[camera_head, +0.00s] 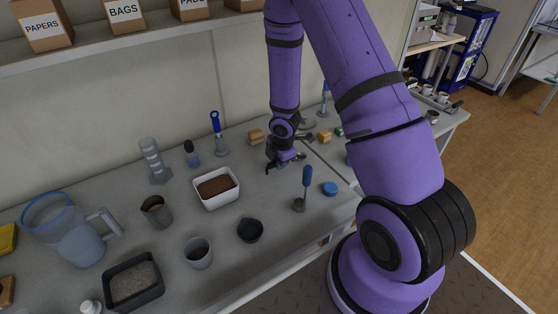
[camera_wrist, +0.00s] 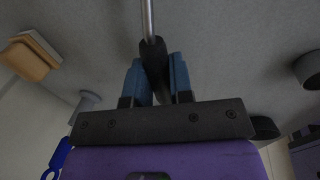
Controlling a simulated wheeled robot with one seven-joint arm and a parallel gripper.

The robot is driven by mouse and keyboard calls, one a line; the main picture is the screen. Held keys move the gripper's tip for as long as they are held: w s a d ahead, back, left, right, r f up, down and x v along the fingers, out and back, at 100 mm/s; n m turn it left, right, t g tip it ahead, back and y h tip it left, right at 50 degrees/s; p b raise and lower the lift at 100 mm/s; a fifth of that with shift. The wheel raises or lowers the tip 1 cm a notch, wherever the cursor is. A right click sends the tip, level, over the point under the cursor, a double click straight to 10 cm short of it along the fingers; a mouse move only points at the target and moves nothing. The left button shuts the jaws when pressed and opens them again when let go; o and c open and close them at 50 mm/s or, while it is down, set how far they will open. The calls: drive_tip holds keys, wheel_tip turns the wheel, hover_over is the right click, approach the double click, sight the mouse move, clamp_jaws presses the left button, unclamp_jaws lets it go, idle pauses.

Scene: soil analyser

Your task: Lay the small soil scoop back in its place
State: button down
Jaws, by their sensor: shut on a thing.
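My gripper (camera_head: 284,163) is low over the back-right part of the bench in the head view. In the wrist view my gripper (camera_wrist: 156,78) has its two blue fingers closed on the black handle (camera_wrist: 153,65) of a slim tool, which I take to be the small soil scoop. Its thin metal shaft (camera_wrist: 148,18) runs up out of the picture, so the bowl is hidden there. In the head view the tool is too small to tell clearly. I cannot tell which spot is the scoop's place.
Bench (camera_head: 265,195) around the gripper is partly bare.

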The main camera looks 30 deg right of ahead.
drive_tip(key=shift+f, duration=0.6)
drive_tip(key=c, duration=0.9)
unclamp_jaws()
drive_tip(key=shift+r, duration=0.15)
drive_tip(key=r, duration=0.3)
drive_tip(key=s+r, duration=0.1)
drive_tip(key=r, duration=0.3)
drive_tip(key=s+r, duration=0.1)
drive_tip(key=r, duration=0.2)
drive_tip(key=shift+r, duration=0.15)
